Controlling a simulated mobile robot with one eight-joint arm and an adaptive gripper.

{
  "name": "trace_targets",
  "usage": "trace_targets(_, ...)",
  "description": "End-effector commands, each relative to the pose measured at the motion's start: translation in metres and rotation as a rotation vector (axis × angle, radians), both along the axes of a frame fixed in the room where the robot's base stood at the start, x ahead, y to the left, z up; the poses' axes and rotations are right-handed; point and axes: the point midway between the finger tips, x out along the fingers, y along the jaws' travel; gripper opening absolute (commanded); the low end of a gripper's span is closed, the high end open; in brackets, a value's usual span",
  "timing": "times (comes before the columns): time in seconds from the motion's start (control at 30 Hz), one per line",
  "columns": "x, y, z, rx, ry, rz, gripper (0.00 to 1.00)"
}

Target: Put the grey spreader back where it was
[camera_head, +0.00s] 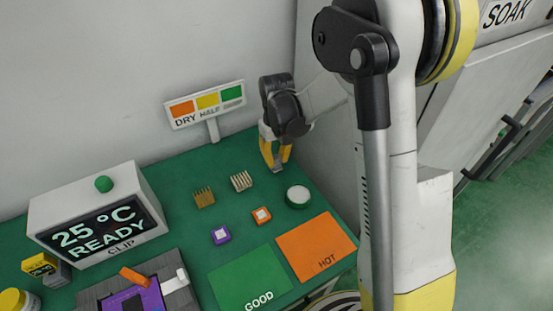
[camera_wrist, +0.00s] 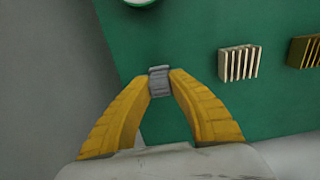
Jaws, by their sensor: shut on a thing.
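My gripper (camera_head: 275,158) is over the far right corner of the green table, with its yellow fingers pointing down. In the wrist view, its fingertips (camera_wrist: 160,85) are shut on the small grey spreader (camera_wrist: 158,73). The spreader also shows as a small grey piece at the fingertips in the head view (camera_head: 278,169). I cannot tell whether it touches the table. The bare table near it carries no visible mark.
A white finned block (camera_head: 241,181) and a gold finned block (camera_head: 204,197) stand left of my gripper. A round white-topped tub (camera_head: 298,196) is in front. Orange (camera_head: 262,215) and purple (camera_head: 220,235) pieces lie nearer. A DRY/HALF sign (camera_head: 205,104) stands behind.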

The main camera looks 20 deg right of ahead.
Motion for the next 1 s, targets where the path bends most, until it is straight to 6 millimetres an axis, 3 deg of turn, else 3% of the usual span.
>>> trace_targets(0.03,0.000,0.000,-0.001,0.000,0.000,0.000,0.31)
trace_targets(0.07,0.000,0.000,-0.001,0.000,0.000,0.000,0.40)
trace_targets(0.47,0.000,0.000,0.007,0.000,0.000,0.000,0.40)
trace_targets(0.8,0.000,0.000,0.080,0.000,0.000,0.000,0.40)
trace_targets(1.0,0.000,0.000,0.113,0.000,0.000,0.000,0.40)
